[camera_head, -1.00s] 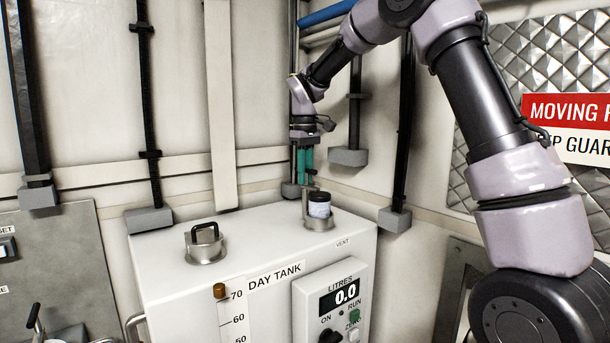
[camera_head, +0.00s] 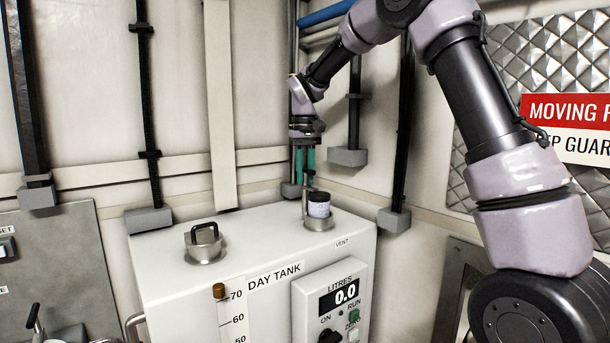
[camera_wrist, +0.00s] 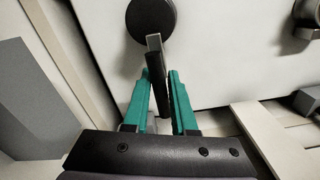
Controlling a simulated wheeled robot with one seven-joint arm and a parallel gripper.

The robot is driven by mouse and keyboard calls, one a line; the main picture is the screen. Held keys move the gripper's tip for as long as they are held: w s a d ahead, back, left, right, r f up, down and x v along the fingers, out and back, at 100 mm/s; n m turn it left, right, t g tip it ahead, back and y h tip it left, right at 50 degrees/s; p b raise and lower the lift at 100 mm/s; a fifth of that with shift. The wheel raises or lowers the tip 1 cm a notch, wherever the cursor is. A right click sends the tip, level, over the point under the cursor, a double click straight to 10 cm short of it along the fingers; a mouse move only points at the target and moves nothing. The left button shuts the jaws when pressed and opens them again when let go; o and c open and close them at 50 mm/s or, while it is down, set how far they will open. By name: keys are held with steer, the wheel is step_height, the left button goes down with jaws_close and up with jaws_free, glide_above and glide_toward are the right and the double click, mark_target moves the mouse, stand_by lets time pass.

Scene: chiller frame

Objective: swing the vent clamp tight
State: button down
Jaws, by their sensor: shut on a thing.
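The vent (camera_head: 319,210) stands upright on top of the white day tank, beside the VENT label, with a dark cap and a pale band. Its clamp lever (camera_wrist: 156,80) shows in the wrist view as a narrow dark bar beside the vent's round dark top (camera_wrist: 151,19). My gripper (camera_head: 305,176) points down just behind and left of the vent. In the wrist view its teal fingers (camera_wrist: 159,84) are on either side of the lever, shut on it. The lever's lower end and clamp ring are largely hidden in the head view.
The tank top (camera_head: 262,232) is mostly clear. A handled filler cap (camera_head: 204,242) stands at its left. A LITRES panel (camera_head: 340,305) is on the tank's front. Dark vertical pipes (camera_head: 400,130) and grey blocks (camera_head: 347,156) line the wall behind my gripper.

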steer(key=c, duration=0.8)
jaws_free()
steer(key=shift+c, duration=0.2)
steer(key=shift+r, duration=0.1)
step_height(320, 180, up, 11)
steer(key=shift+f, duration=0.15)
